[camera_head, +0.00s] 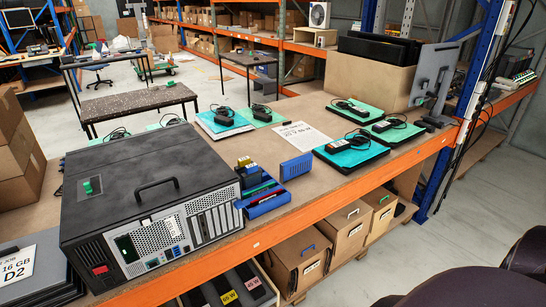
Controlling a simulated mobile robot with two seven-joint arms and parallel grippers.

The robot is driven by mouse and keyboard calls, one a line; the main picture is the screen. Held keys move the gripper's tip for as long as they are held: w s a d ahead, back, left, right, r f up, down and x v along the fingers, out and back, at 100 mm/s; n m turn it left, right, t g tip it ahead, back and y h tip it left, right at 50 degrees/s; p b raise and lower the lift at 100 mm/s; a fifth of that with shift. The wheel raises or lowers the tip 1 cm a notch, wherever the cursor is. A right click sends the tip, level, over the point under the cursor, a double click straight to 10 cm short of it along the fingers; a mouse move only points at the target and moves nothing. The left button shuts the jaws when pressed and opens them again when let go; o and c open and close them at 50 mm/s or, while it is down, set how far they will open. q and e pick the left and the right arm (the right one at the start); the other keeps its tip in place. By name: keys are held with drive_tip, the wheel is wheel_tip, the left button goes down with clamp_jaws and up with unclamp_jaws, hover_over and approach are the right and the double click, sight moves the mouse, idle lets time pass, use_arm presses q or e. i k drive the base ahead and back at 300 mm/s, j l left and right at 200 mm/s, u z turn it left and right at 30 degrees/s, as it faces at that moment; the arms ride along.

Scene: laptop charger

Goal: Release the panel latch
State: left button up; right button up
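A dark grey computer case (135,205) lies on its side near the front edge of the wooden workbench. Its upper panel carries a black handle (157,184) and a small green latch (92,186) near the left edge. The panel looks closed and sits flat on the case. I cannot tell the latch's exact position. The rear face, turned toward me, has vent grilles, several slot covers and a red part (101,269) at lower left. Neither of my grippers shows in this view.
A blue tool tray (268,203) stands right of the case. Laptops with chargers (350,150) lie farther right. A paper sheet (302,134) lies behind the tray. A cardboard box (368,80) and an upright grey panel (432,78) stand at the bench's far end. Bins sit below.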

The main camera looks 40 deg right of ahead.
sight(87, 185)
drive_tip(key=l+z, duration=0.25)
drive_tip(key=i+l+z, duration=0.2)
drive_tip(key=l, duration=0.2)
drive_tip(key=l+z, duration=0.25)
drive_tip(key=i+l, duration=0.05)
